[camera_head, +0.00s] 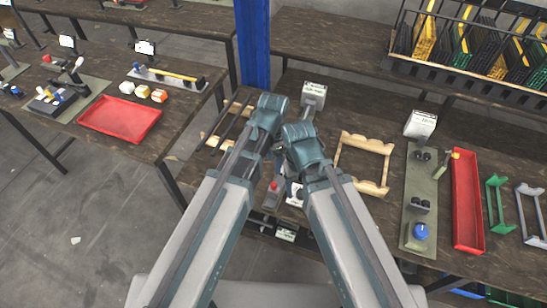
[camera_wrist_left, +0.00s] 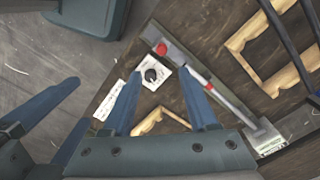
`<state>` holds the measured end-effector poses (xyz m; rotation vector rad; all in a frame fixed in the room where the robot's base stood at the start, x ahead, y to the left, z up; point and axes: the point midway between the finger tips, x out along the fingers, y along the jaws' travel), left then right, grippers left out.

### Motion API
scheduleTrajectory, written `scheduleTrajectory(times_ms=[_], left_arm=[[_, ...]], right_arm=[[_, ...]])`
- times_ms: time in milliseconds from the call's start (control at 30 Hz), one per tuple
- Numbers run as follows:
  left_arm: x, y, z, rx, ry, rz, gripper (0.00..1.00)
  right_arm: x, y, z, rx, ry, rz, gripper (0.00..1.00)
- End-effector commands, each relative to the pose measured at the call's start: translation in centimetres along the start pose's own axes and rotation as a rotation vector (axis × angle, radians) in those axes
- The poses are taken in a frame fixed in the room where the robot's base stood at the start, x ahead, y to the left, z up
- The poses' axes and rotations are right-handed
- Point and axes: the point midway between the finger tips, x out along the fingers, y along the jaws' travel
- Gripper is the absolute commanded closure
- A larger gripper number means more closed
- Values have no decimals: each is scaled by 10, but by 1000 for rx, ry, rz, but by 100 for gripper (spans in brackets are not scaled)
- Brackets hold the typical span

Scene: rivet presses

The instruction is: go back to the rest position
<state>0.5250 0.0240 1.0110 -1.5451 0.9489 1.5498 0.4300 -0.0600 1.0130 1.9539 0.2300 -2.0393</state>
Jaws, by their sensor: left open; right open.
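My left arm's teal wrist (camera_head: 268,112) is over the middle workbench in the head view, a little higher than my right arm's teal wrist (camera_head: 303,147). The wrists hide most of both grippers there. In the left wrist view, my left gripper (camera_wrist_left: 160,74) has its two blue fingers apart with nothing held between them. Two more blue fingers at the left of that view look like my right gripper (camera_wrist_left: 78,100), also apart and empty. Below my left fingers is a grey bar (camera_wrist_left: 212,88) with a red knob (camera_wrist_left: 161,49), beside a white plate with a black knob (camera_wrist_left: 151,75).
A wooden frame (camera_head: 387,166), a grey-green fixture plate (camera_head: 411,203) and a red tray (camera_head: 467,200) lie right of my arms. Another red tray (camera_head: 120,118) is on the left bench. A blue post (camera_head: 253,45) stands behind. Floor shows between the benches.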

Motion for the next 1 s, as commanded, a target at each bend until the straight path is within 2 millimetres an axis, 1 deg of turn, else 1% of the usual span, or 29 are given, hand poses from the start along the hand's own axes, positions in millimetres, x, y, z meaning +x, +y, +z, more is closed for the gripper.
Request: scheduleTrajectory(times_ms=[233,300,367,500,600,800,1000], left_arm=[[0,0,1,-3,0,0,41],[0,-2,6,-37,2,-2,41],[0,-6,18,-115,5,-5,41],[0,-16,54,-373,19,-17,41],[0,-22,77,-550,29,-23,41],[0,-30,113,-828,47,-33,41],[0,-33,141,-1045,62,-38,41]], right_arm=[[0,0,0,0,0,0,24],[0,0,0,0,0,0,24],[0,0,0,0,0,0,24],[0,0,0,0,0,0,24],[0,0,0,0,0,0,24],[0,0,0,0,0,0,24],[0,0,0,0,0,0,24]])
